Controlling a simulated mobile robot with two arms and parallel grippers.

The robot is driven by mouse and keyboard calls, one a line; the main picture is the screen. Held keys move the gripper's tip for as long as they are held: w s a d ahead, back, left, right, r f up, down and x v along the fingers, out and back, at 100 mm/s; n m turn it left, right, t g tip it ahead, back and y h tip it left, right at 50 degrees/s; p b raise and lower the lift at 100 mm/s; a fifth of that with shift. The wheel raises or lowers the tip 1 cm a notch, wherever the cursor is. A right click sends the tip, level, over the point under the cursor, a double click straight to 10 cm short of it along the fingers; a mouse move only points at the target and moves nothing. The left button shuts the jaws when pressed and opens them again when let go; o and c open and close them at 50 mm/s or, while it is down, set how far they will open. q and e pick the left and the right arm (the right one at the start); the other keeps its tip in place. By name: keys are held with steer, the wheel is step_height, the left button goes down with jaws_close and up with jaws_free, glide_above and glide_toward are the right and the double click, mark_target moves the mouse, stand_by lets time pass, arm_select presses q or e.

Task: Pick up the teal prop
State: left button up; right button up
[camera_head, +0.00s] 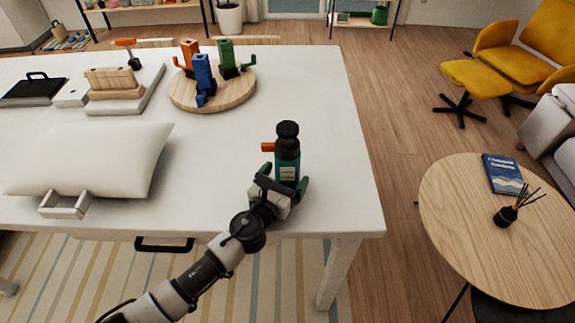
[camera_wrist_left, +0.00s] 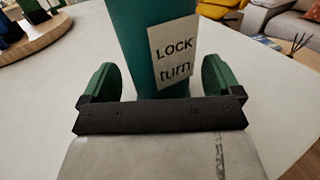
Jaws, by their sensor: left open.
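The teal prop (camera_head: 287,160) stands upright on the white table (camera_head: 335,130) near its right front corner. It has a dark top, an orange piece sticking out to the left and a pale label. In the left wrist view the teal body (camera_wrist_left: 139,45) fills the upper middle, and its label (camera_wrist_left: 174,52) reads "LOCK turn". My left gripper (camera_head: 284,186) is open, low at the prop's front. Its green fingers (camera_wrist_left: 160,82) lie on either side of the body, with a visible gap on each side. My right gripper is not in view.
A round wooden board (camera_head: 212,98) with orange, blue and green props stands behind and left. A white cushion (camera_head: 95,158) lies at the left. A round side table (camera_head: 465,215) with a book and reed diffuser stands right, apart from the white table. The tabletop around the prop is clear.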

mark_target(283, 169)
arm_select(q)
steer(key=shift+w+d, duration=0.15)
steer(key=shift+w, duration=0.1)
steer(key=c, duration=1.3)
steer(key=shift+c, duration=0.2)
steer(key=shift+r, duration=0.1)
steer(key=shift+r+p, duration=0.35)
steer(key=shift+r, duration=0.2)
steer(key=r+p, duration=0.1)
steer(key=r, duration=0.1)
steer(key=r+p, duration=0.1)
steer(key=shift+s+d+r, duration=0.15)
steer(key=shift+d+r, duration=0.05)
steer(key=shift+r, duration=0.2)
steer(key=s+d+r, duration=0.5)
steer(key=d+r, duration=0.1)
steer(key=d, duration=0.3)
steer(key=shift+s+d, duration=0.35)
